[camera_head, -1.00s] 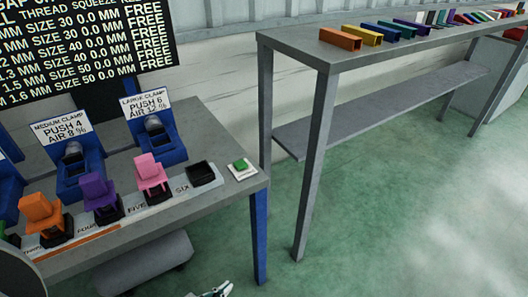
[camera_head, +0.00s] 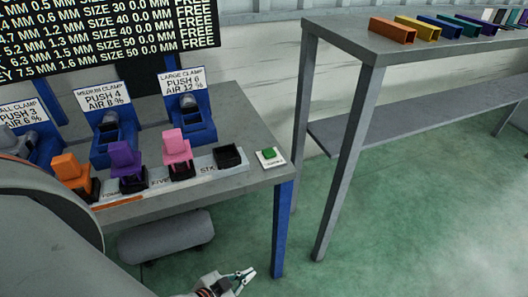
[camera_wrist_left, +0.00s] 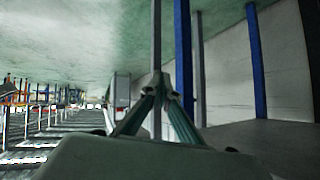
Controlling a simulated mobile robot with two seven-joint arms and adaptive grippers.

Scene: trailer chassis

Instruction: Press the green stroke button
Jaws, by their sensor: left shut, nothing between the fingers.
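The green stroke button (camera_head: 269,153) sits on a small white plate at the right end of the grey workbench (camera_head: 235,184). My left gripper (camera_head: 246,276) is low at the bottom of the head view, below the bench top and in front of the blue leg, well apart from the button. In the left wrist view its fingers (camera_wrist_left: 157,85) come together at the tips with nothing between them. The button does not show clearly in the left wrist view. My right gripper is not in view.
Orange (camera_head: 71,172), purple (camera_head: 126,159) and pink (camera_head: 177,146) blocks stand in holders left of the button, beside an empty black holder (camera_head: 228,156). Blue clamps (camera_head: 188,113) stand behind. A taller grey table (camera_head: 345,40) with coloured channels is at right. Green floor is clear.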

